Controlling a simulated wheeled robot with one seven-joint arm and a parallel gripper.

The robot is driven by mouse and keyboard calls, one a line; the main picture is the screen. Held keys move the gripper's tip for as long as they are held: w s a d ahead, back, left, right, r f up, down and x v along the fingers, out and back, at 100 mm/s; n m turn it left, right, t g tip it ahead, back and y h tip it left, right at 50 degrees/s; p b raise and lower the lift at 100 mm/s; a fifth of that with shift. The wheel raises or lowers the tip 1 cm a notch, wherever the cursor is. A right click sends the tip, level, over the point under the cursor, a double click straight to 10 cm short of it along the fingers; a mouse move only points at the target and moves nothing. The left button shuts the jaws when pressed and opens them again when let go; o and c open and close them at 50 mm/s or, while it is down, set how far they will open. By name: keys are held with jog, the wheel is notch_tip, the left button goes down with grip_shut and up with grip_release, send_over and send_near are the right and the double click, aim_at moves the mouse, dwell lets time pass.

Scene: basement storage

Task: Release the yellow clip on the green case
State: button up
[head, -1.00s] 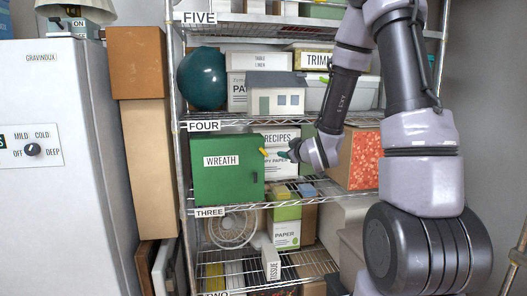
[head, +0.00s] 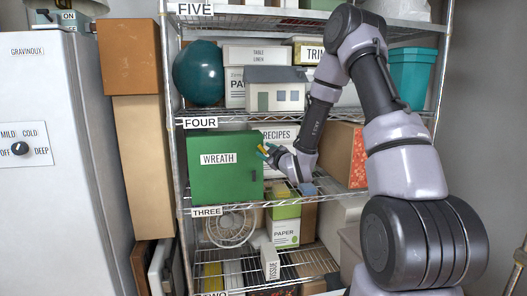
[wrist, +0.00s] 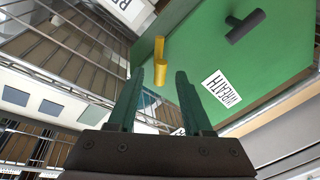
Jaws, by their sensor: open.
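The green case (head: 222,182), labelled WREATH, stands on the wire shelf above the THREE tag. My gripper (head: 268,151) is open, right beside the case. In the wrist view its two green fingers (wrist: 160,74) point at the clip, one on either side of its lower part. I cannot tell whether they touch it.
A dark T-shaped knob (wrist: 245,26) sticks out of the same case face. A RECIPES box (head: 279,134) stands behind my gripper, and an orange-patterned box (head: 358,160) stands to the right. A model house (head: 275,95) sits on the shelf above. A shelf post (head: 178,180) stands at left.

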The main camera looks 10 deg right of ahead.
jog(key=shift+x, duration=0.8)
grip_shut()
jog(key=shift+d+r+m+t, duration=0.1)
jog(key=shift+d+m+t, duration=0.2)
jog(key=shift+m, duration=0.7)
grip_release()
jog(key=v, duration=1)
jog(key=shift+s, duration=0.35)
